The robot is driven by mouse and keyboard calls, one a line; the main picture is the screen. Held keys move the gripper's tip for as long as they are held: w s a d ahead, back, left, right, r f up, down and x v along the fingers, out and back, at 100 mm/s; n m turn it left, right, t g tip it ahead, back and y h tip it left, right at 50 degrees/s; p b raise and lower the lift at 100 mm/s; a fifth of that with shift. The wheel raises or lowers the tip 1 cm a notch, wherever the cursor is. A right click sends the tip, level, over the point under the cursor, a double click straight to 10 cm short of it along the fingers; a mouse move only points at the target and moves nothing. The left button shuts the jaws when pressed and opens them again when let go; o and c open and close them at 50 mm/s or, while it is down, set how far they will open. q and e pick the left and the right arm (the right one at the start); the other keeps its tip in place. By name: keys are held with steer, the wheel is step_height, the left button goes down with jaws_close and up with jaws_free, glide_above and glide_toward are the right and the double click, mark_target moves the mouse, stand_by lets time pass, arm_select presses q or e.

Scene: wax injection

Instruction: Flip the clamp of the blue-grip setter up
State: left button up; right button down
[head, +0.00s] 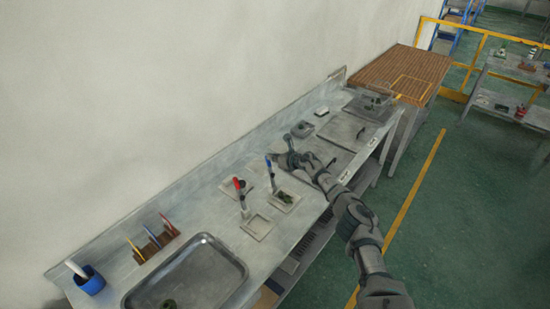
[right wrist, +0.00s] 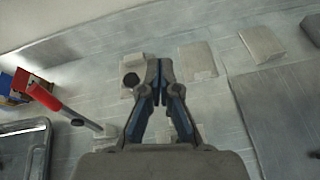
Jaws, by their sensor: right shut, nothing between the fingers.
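The blue-grip setter (head: 272,180) stands on the bench in the head view, its handle upright and tilted slightly left. My right gripper (head: 277,157) is beside the top of this handle. In the right wrist view the gripper (right wrist: 158,64) is shut with nothing between its fingers. I cannot make out the blue grip there, and whether the gripper touches the handle is unclear. A second setter with a red grip (head: 239,184) stands to the left; its red grip (right wrist: 44,97) also shows in the right wrist view. My left gripper is not in view.
A metal tray (head: 236,262) lies at the front left, near a rack with coloured tools (head: 153,243) and a blue cup (head: 90,284). Flat plates (head: 343,131) lie to the right. The wall runs behind the bench.

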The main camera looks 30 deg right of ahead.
steer(key=shift+w+a+r, duration=0.2)
steer(key=shift+a, duration=0.25)
steer(key=shift+r, duration=0.2)
steer(key=d+f+v, duration=0.1)
steer(key=v, duration=1.1)
steer(key=shift+d, duration=0.2)
steer(key=shift+s+a, duration=0.1)
steer(key=shift+a, duration=0.15)
